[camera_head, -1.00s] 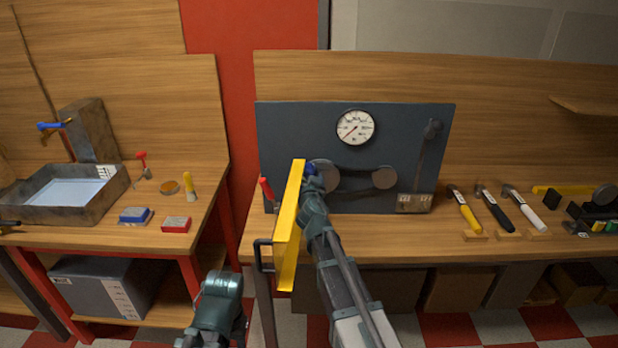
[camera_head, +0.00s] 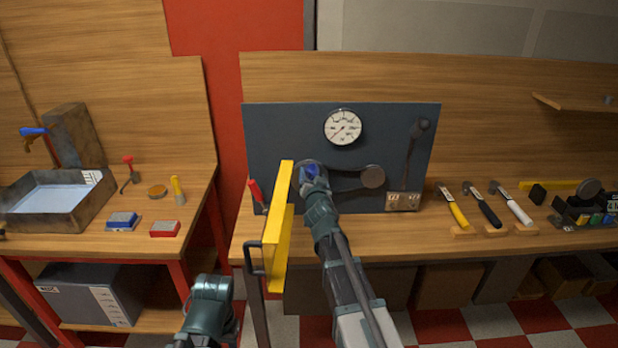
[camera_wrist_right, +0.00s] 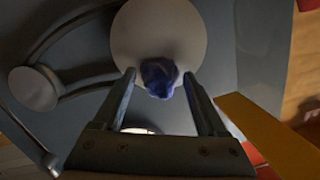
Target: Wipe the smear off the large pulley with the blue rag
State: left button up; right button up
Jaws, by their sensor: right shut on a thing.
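My right gripper (camera_wrist_right: 159,77) is shut on the blue rag (camera_wrist_right: 160,78), a dark blue bundle between its fingertips. The rag also shows in the head view (camera_head: 312,171). In the right wrist view it covers the lower middle part of the large pulley (camera_wrist_right: 150,30), a pale grey disc. I cannot tell whether it touches the face. No smear shows on the uncovered part of the disc. In the head view the arm and rag hide most of the large pulley. Part of my left arm shows at the bottom, but its gripper is not in view.
A yellow panel (camera_head: 277,225) with a dark handle stands just left of my right arm. The small pulley (camera_head: 372,177) and belt are right of the rag, on the dark board (camera_head: 270,125) with a gauge (camera_head: 342,127). Hammers (camera_head: 482,207) lie farther right.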

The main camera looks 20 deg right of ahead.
jog(key=shift+s+d, duration=0.15)
jog(key=shift+d, duration=0.55)
jog(key=shift+s+d, duration=0.15)
jog(key=shift+d, duration=0.55)
jog(key=shift+s, duration=0.1)
jog(key=shift+w+a+r, duration=0.1)
jog(key=shift+w+a, duration=0.15)
jog(key=shift+a, duration=0.35)
jog(key=shift+w+a+f, duration=0.1)
jog(key=shift+w+a, duration=0.1)
jog(key=shift+a, duration=0.4)
jog(key=shift+w+a+r, duration=0.1)
jog(key=shift+w+a, duration=0.15)
jog(key=shift+a, duration=0.35)
jog(key=shift+a, duration=0.1)
jog(key=shift+w+a, duration=0.25)
jog(key=shift+a, duration=0.65)
jog(key=shift+w+a, duration=0.2)
jog(key=shift+a, duration=0.7)
jog(key=shift+s, duration=0.1)
jog(key=shift+f+v, duration=0.15)
jog(key=shift+v, duration=1.3)
jog(key=shift+f+v, duration=0.15)
jog(key=shift+v, duration=1.35)
